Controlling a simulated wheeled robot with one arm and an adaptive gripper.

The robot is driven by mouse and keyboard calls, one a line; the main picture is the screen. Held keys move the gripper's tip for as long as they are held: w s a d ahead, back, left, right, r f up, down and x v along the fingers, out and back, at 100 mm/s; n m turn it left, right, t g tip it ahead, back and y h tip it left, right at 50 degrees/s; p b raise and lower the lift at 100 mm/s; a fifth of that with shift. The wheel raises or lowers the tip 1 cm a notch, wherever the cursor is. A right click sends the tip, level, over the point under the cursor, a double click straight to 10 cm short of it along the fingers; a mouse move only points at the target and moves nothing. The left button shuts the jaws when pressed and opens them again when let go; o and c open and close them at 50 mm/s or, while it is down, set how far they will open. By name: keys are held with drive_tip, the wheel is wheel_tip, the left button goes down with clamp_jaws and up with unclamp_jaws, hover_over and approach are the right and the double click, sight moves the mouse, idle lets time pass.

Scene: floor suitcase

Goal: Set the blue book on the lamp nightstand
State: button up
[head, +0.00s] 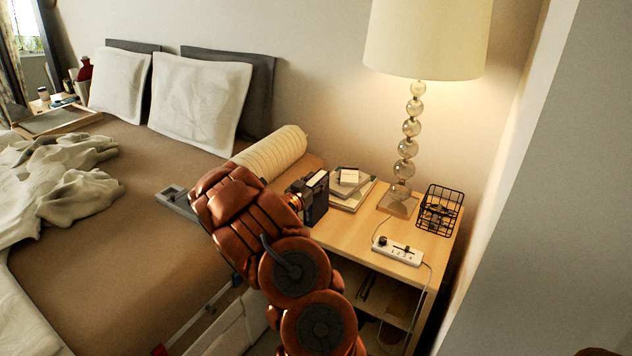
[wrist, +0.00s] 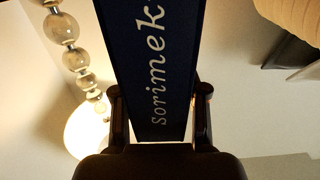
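The blue book (wrist: 158,75) is dark navy with the white letters "sorimek" on it. My gripper (wrist: 160,118) is shut on it, one finger on each side, in the wrist view. In the head view the book (head: 319,207) is partly hidden by my arm and stands at the left end of the lamp nightstand (head: 432,247). I cannot tell whether it touches the wooden top. The lamp (head: 411,128), with a stack of glass balls and a cream shade, stands at the back of the nightstand.
A small stack of books with a white box (head: 349,177) lies just right of the blue book. A black wire basket (head: 440,212) and a white power strip (head: 397,250) occupy the right side. The bed with a cream bolster (head: 272,152) is at left. Bare wood shows front centre.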

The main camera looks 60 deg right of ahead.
drive_tip(key=shift+o, duration=1.2)
drive_tip(key=shift+r, duration=0.1)
drive_tip(key=shift+a, duration=0.65)
drive_tip(key=a, duration=1)
drive_tip(key=shift+s+a, duration=0.25)
drive_tip(key=shift+a, duration=0.15)
